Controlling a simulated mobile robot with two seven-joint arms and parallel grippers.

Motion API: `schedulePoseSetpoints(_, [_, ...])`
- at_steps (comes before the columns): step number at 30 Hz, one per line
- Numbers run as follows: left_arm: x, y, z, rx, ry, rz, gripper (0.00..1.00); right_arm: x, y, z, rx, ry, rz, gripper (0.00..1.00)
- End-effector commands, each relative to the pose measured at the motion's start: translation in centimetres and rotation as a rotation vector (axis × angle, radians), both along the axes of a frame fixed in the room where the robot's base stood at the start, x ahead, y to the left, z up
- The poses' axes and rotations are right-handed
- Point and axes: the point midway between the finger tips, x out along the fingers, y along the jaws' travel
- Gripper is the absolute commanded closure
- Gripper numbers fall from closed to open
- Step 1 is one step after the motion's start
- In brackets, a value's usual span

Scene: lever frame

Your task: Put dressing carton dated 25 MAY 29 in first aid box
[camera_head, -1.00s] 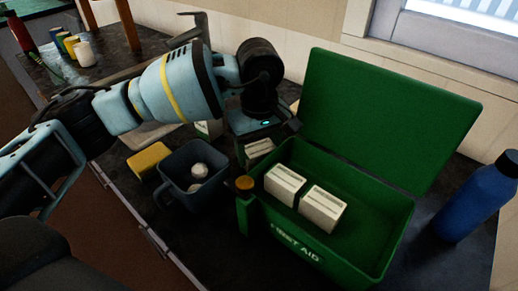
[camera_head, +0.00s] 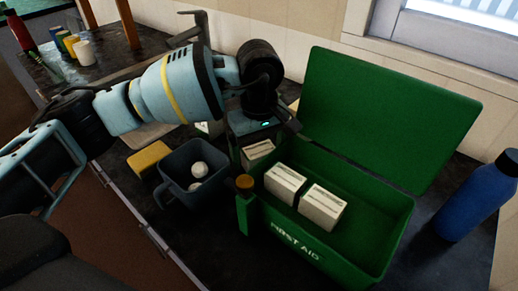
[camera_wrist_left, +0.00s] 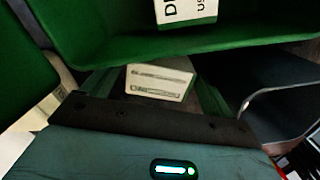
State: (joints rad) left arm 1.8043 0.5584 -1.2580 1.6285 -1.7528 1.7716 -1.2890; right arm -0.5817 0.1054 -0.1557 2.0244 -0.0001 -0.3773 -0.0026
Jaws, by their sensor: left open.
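The green first aid box (camera_head: 380,240) stands open, its lid (camera_head: 390,115) tilted back. Two white cartons (camera_head: 285,183) (camera_head: 322,206) are inside it on the left. Another white carton (camera_head: 258,152) is outside, just left of the box; it also shows in the left wrist view (camera_wrist_left: 160,80). My left gripper (camera_head: 257,156) is above and around this outer carton, open, with a finger on each side; in the left wrist view (camera_wrist_left: 155,92) the carton sits between the fingers. I cannot read any date. My right gripper is not in view.
A dark mug (camera_head: 190,185) holding white round items and a yellow block (camera_head: 148,158) stand left of the box. A slim green bottle with an orange cap (camera_head: 244,190) stands at its front left corner. A blue bottle (camera_head: 478,200) is at the right.

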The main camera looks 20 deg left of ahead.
Motion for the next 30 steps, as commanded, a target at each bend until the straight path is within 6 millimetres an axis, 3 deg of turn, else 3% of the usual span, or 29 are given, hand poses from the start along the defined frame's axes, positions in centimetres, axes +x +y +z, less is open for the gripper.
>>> schedulePoseSetpoints(18, [0.1,-0.1,10.6,-0.001,-0.003,0.000,0.13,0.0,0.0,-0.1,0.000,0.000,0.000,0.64])
schedulePoseSetpoints(27, [0.0,0.0,12.0,-0.001,-0.001,-0.001,0.13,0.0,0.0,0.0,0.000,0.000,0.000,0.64])
schedulePoseSetpoints(30, [0.0,0.0,12.0,-0.001,-0.001,-0.001,0.25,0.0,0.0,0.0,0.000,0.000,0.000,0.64])
